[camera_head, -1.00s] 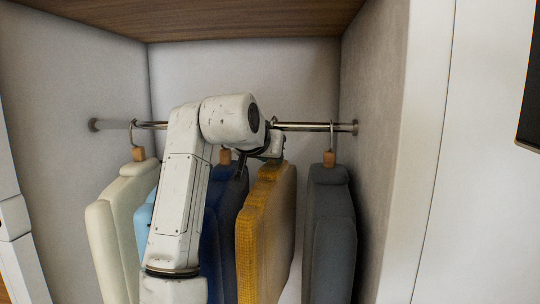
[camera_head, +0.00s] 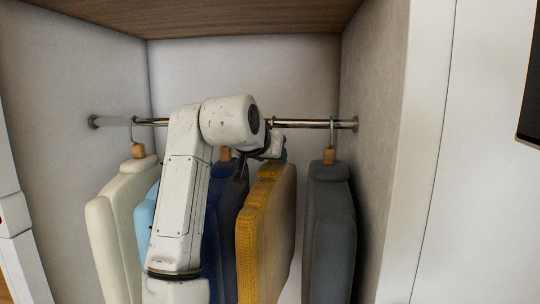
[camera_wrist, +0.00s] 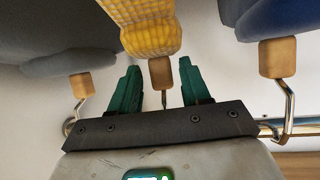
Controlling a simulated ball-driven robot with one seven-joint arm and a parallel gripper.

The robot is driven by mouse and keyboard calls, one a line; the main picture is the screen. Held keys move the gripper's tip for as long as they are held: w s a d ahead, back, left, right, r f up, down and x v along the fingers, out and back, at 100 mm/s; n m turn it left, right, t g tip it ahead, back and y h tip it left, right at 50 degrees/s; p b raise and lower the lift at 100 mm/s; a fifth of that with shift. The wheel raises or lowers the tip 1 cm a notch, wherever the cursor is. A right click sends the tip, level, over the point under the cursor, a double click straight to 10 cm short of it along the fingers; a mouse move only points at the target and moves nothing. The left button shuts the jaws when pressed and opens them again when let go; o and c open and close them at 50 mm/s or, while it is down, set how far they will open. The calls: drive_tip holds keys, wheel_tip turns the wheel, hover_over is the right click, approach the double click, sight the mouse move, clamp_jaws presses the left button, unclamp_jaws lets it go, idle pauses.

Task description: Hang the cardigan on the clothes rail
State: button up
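The mustard knitted cardigan (camera_head: 267,230) hangs upright below the rail, between a navy garment and a grey one. In the wrist view its knitted top (camera_wrist: 148,25) and the wooden neck of its hanger (camera_wrist: 161,73) are close to my gripper (camera_wrist: 160,66). The two green fingers stand apart on either side of the wooden neck, with a visible gap on each side. The clothes rail (camera_head: 300,124) runs across the alcove. The gripper body hides the top of the cardigan's hook, so I cannot see it meet the rail.
A cream garment (camera_head: 121,225), a light blue one (camera_head: 145,215), a navy one (camera_head: 228,240) and a grey one (camera_head: 330,235) share the alcove. Grey (camera_wrist: 60,62) and navy (camera_wrist: 265,18) garments flank my gripper closely. A wooden shelf (camera_head: 200,18) is above; side walls enclose the rail.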

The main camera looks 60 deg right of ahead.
drive_tip(key=shift+o, duration=0.8)
drive_tip(key=b+v, duration=0.2)
drive_tip(key=v, duration=0.8)
drive_tip(key=shift+a, duration=0.4)
drive_tip(key=shift+a+r, duration=0.1)
drive_tip(key=shift+r, duration=0.05)
